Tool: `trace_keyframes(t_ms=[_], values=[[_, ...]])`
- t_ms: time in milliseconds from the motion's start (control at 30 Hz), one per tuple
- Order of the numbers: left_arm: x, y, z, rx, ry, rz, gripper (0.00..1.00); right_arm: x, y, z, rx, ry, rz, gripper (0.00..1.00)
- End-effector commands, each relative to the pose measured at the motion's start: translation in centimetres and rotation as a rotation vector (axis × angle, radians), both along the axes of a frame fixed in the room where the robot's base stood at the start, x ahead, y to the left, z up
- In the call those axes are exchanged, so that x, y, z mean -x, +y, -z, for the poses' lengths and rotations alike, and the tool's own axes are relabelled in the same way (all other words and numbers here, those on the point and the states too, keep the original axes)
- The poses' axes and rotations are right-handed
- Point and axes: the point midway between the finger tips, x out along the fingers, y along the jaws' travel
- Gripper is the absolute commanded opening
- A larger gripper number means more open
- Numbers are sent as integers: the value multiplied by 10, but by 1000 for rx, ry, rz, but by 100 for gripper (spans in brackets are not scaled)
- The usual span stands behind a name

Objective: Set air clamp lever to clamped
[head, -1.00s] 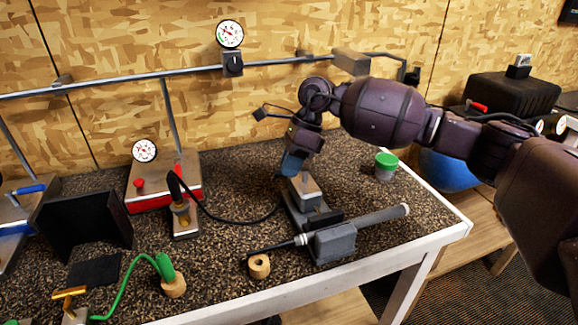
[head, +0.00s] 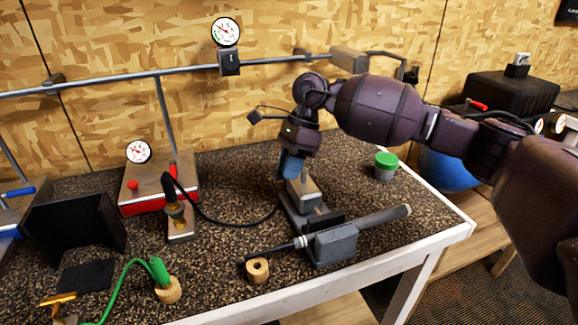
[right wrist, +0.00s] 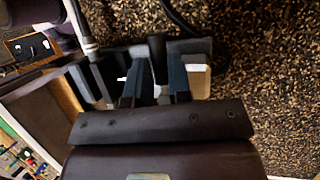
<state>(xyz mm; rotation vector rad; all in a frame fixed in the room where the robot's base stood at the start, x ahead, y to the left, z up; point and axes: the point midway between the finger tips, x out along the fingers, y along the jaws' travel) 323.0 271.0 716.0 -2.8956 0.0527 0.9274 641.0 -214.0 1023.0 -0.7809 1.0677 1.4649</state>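The grey air clamp (head: 335,242) sits near the bench's front right, with a grey-handled shaft (head: 385,219) lying through it. Its base and a pale block (head: 305,188) extend back from it. My right gripper (head: 291,168), with blue fingers, points down at the rear of this base. In the right wrist view the dark lever (right wrist: 157,48) runs in between the two fingers (right wrist: 161,78), which stand close together on both sides of it and look shut on it. In the head view the fingers hide the lever. My left gripper is not in view.
A black-handled tool (head: 179,220) with a cable stands to the left. A red-trimmed gauge unit (head: 158,187) stands at the back.

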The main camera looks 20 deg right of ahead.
Motion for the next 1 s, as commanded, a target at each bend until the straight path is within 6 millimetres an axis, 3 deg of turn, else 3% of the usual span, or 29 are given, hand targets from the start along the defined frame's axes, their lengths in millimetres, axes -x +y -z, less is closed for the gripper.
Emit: trace_keyframes(t_ms=[33, 167, 533, 1000], values=[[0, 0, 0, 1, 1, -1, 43, 0, 0, 0, 1, 1, -1, 27], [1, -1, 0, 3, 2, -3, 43, 0, 0, 0, 0, 1, 1, 43], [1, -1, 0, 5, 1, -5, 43, -1, -3, -6, 0, 0, 2, 43], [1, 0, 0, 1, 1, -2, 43, -15, -32, -76, -1, -2, 3, 43]])
